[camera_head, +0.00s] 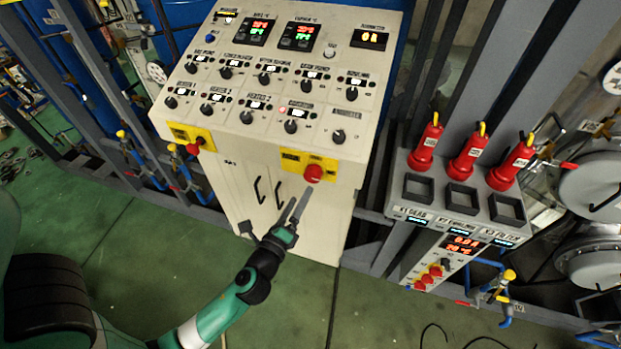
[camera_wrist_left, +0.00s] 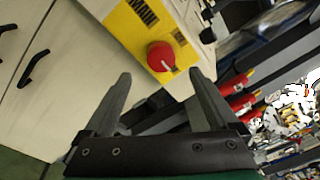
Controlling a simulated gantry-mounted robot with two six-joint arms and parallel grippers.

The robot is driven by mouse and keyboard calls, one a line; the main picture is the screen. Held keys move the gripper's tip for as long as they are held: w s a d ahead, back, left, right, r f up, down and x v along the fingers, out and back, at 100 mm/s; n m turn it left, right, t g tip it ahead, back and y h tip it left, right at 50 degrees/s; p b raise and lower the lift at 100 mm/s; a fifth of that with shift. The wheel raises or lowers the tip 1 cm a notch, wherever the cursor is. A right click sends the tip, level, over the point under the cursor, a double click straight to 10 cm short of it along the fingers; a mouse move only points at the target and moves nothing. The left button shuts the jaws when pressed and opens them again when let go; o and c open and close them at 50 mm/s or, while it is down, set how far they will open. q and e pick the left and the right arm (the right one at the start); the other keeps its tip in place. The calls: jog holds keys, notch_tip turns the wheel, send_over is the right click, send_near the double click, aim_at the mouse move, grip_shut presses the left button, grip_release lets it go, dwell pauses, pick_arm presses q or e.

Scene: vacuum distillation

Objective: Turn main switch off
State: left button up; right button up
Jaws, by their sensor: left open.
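The main switch is not clearly labelled in these views. A red rotary knob (camera_head: 314,173) on a yellow plate (camera_head: 292,160) sits at the lower right of the control cabinet's front. The knob also shows in the left wrist view (camera_wrist_left: 161,56), with a light pointer mark on its face. My left gripper (camera_head: 300,203) is just below and in front of this knob, open and empty. In the left wrist view its two fingers (camera_wrist_left: 160,88) stand apart, with the knob beyond and between them, not touching. My right gripper is not seen.
Another red knob (camera_head: 194,147) on yellow is at the cabinet's left. The cabinet top (camera_head: 238,85) has several black knobs and displays. Black door handles (camera_head: 278,194) stick out below. A grey stand (camera_head: 455,203) with red tools is at right.

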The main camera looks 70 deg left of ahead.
aim_at(311, 178)
pick_arm(q)
jog(key=x, duration=0.8)
jog(key=shift+w+a, duration=0.1)
jog(key=shift+a, duration=0.05)
jog(key=c, duration=1.4)
jog(key=shift+o, duration=0.2)
